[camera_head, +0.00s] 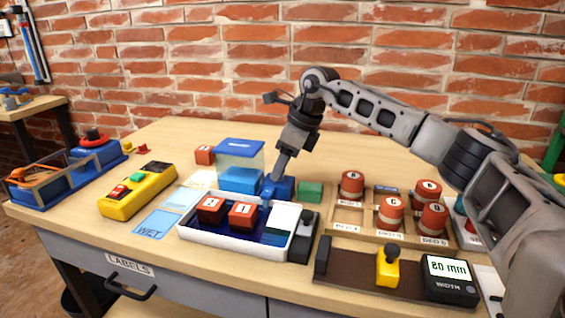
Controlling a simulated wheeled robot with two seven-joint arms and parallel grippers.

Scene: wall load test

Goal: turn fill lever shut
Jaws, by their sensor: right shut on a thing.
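A clear tank (240,155) with a blue lid and blue water in its lower part stands near the middle of the table. A blue valve block (284,187) is at its right, with a small blue lever (267,192) at its front left. My right gripper (272,181) reaches down from above and is shut on the blue lever; its fingertips hide part of it. A white tray (190,234) in front holds dark blue water and two red blocks, marked 2 (211,209) and 1 (243,214). My left gripper is out of view.
A green block (310,191) stands right of the valve. A yellow control box (138,190) lies left.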

